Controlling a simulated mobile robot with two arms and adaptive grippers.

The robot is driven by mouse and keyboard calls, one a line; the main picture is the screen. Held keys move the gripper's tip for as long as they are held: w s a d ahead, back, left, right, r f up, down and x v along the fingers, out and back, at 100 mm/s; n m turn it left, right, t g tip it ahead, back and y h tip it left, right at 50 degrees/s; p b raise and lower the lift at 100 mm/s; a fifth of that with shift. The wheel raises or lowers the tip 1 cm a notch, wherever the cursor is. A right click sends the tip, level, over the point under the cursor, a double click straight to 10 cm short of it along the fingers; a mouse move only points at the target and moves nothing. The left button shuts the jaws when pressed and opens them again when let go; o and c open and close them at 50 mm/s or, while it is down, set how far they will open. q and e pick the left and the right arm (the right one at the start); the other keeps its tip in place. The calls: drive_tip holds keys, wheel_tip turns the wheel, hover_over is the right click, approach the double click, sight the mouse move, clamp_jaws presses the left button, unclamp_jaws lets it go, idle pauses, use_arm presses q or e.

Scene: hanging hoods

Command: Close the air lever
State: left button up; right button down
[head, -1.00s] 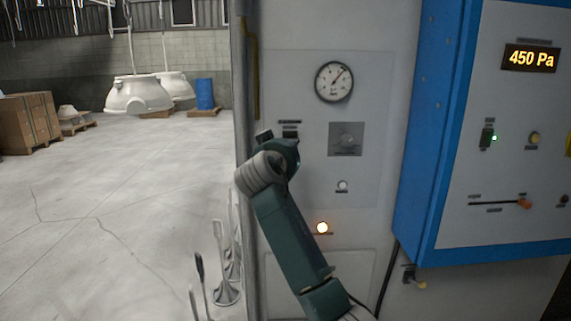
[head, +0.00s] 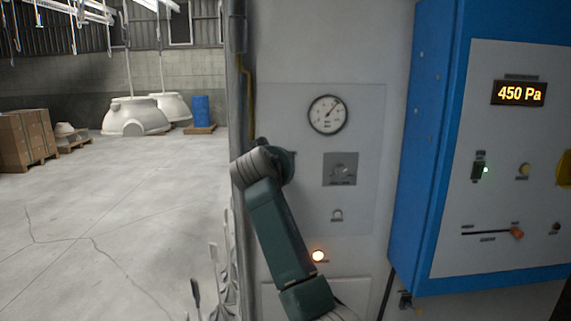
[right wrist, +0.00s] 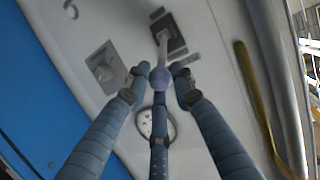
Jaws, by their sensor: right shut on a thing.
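The air lever (right wrist: 163,48) shows in the right wrist view as a pale stem on a dark square base plate, ending in a bluish ball knob (right wrist: 183,80). My right gripper (right wrist: 168,82) has its blue-grey fingers around the knob and is shut on it. In the head view my right arm comes up from the bottom, and its wrist covers the lever on the light panel (head: 361,230).
A round gauge (head: 327,114), a grey dial plate (head: 340,169) and a lit orange lamp (head: 318,256) are on the panel. A blue cabinet (head: 429,130) reading 450 Pa juts out at the right.

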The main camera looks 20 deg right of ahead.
wheel_tip(320, 180, up, 2)
drive_tip(key=shift+r, duration=0.1)
drive_tip(key=c, duration=1.8)
unclamp_jaws()
drive_tip(key=o, duration=0.3)
drive_tip(key=shift+w+d, duration=0.1)
drive_tip(key=shift+w, duration=0.1)
drive_tip(key=shift+o, duration=0.2)
drive_tip(key=shift+w+d+f, duration=0.1)
drive_tip(key=shift+w+f, duration=0.05)
drive_tip(key=shift+f, duration=0.2)
drive_tip(key=shift+f, duration=0.1)
drive_tip(key=v, duration=1.2)
drive_tip(key=shift+f, duration=0.2)
